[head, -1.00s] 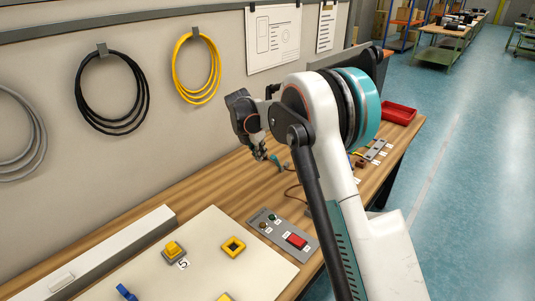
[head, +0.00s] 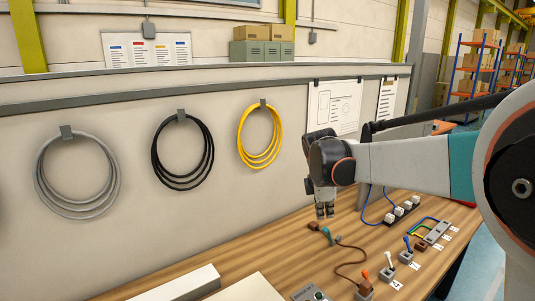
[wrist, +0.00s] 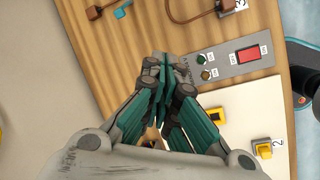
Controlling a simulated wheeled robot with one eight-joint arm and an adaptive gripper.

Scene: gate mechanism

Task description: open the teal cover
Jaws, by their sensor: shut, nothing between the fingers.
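I see no teal cover that I can pick out for sure in any view. A small teal connector (head: 326,233) lies on the wooden bench beside a brown one, and it also shows at the top of the wrist view (wrist: 123,10). My gripper (head: 325,212) points down above the bench, near that connector in the head view. In the wrist view my gripper's fingers (wrist: 160,62) are together with nothing between them, over the bare wood beside the switch panel. The gripper's body hides part of the bench below it.
A grey panel (wrist: 235,60) has a red rocker switch (wrist: 248,54) and a green button. A cream board (wrist: 243,120) carries a yellow part (wrist: 264,148). Lever switches (head: 390,263) and a white-plug strip (head: 402,211) stand at right. Cable coils (head: 183,152) hang on the wall.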

